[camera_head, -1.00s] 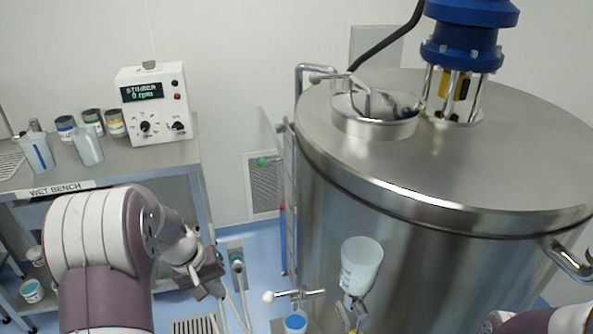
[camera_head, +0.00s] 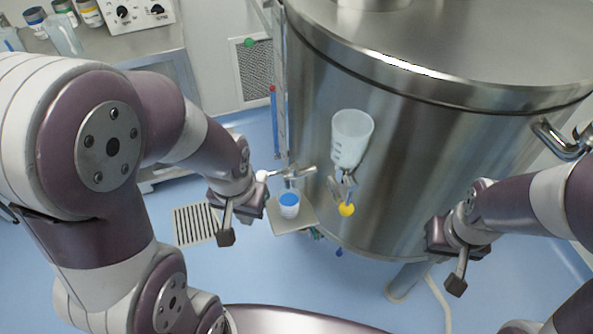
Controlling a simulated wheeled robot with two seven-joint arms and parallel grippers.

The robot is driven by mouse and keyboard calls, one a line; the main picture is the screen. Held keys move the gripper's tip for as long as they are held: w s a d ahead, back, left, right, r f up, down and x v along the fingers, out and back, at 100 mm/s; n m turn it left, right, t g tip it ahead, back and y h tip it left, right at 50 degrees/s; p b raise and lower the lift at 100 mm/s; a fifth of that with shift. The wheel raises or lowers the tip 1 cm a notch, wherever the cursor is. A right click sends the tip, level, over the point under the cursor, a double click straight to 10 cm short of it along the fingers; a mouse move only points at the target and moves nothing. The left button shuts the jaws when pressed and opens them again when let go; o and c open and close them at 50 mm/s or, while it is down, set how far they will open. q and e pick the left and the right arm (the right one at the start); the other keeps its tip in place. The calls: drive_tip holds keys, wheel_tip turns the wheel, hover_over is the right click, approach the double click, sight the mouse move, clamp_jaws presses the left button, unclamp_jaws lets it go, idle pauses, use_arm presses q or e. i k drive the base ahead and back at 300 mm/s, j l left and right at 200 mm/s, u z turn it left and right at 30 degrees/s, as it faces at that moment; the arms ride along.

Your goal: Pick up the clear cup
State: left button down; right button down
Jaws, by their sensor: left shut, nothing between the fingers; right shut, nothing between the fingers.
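A clear, translucent cup (camera_head: 352,138) with faint markings stands out against the front wall of the steel tank. It sits above a small metal fitting (camera_head: 342,185) with a yellow end; how it is held there is not clear. My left gripper (camera_head: 226,236) is shut and empty, to the left of and lower than the cup in the picture. My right gripper (camera_head: 456,284) is shut and empty, to the right of and lower than the cup. Neither gripper touches the cup.
The steel tank (camera_head: 430,150) fills the upper right. A white cup with blue contents (camera_head: 289,207) stands on a small plate (camera_head: 300,222) under a valve (camera_head: 292,176). A floor drain (camera_head: 193,224) lies left. The wet bench (camera_head: 130,48) holds translucent beakers and jars. The blue floor between my grippers is mostly clear.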

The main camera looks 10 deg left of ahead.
sight(288, 200)
drive_tip(key=i+j+z, duration=0.1)
drive_tip(key=j+z, duration=1.6)
drive_tip(key=k+j+z, duration=0.15)
drive_tip(key=j+z, duration=0.15)
drive_tip(key=z, duration=0.15)
drive_tip(key=k+j+z, duration=0.2)
drive_tip(key=z, duration=0.25)
drive_tip(key=k+j+z, duration=0.25)
drive_tip(key=z, duration=0.15)
drive_tip(key=j, duration=0.1)
